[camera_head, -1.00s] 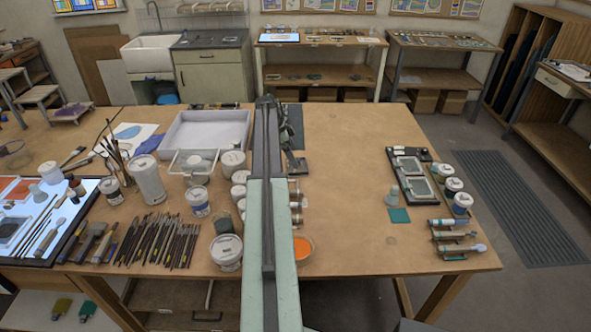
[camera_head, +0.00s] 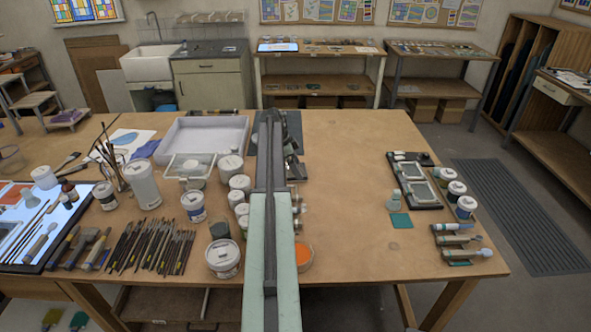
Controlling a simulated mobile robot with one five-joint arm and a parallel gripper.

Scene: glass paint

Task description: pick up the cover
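I cannot tell for sure which thing is the cover. A clear, shallow rectangular lid-like piece (camera_head: 176,171) lies in front of the white tray (camera_head: 205,131), left of my arm, with a small jar at it. White-lidded jars (camera_head: 222,258) stand nearby. My arm reaches forward over the middle of the table, its dark upper part ending near the table's back edge. My gripper is not visible; I cannot see its fingers or whether it holds anything. The arm hides part of a dark mat (camera_head: 293,128) and some items beside it.
The wooden table (camera_head: 345,200) is clear right of my arm, up to the dark tray (camera_head: 415,180) and jars near the right edge. Brushes (camera_head: 150,245), jars and a lit panel (camera_head: 45,225) crowd the left. An orange bowl (camera_head: 304,257) sits beside my arm.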

